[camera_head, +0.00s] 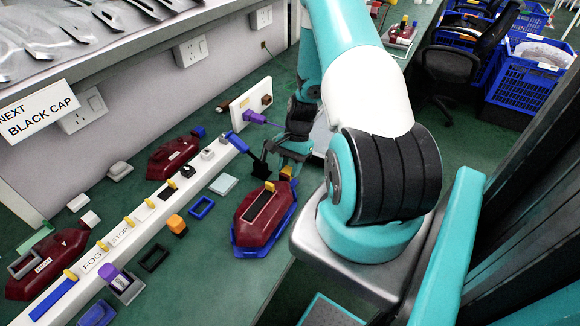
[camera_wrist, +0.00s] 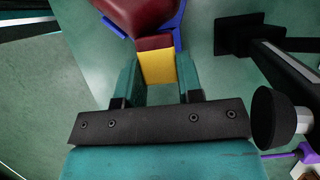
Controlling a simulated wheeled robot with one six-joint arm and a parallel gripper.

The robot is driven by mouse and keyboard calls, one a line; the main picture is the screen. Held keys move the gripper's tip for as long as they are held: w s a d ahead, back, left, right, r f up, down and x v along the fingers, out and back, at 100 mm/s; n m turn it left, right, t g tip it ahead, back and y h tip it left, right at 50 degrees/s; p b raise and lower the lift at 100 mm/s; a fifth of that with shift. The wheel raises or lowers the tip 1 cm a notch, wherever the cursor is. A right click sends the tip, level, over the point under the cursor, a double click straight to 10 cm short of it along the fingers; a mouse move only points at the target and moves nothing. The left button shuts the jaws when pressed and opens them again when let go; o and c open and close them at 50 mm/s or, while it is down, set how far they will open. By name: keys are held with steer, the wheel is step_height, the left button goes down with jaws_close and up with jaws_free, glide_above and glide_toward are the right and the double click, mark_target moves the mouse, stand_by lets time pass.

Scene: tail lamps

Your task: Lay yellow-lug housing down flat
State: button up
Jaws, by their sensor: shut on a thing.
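The yellow-lug housing is a dark red, boat-shaped shell (camera_head: 250,232) with a long black slot on its upper face, right of the white rail on the green bench. A blue rim (camera_head: 284,225) shows around its lower edge. Its yellow lug (camera_head: 286,172) is at the far end. My gripper (camera_head: 289,158) is at that end, partly hidden by its own links. In the wrist view my gripper (camera_wrist: 158,75) has its teal fingers on both sides of the yellow lug (camera_wrist: 157,68), with the red shell (camera_wrist: 150,14) beyond. I cannot tell whether the shell's underside touches the bench.
A white rail (camera_head: 150,213) with yellow clips and FOG and STOP labels runs along the bench. Other red housings (camera_head: 173,157) (camera_head: 46,262) lie beyond it. A black paddle (camera_head: 260,168) stands close to my gripper. Small blue, black and orange blocks (camera_head: 177,224) lie between.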

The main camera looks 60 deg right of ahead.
steer(key=shift+r, duration=0.25)
steer(key=shift+r+p, duration=0.8)
steer(key=shift+r, duration=0.05)
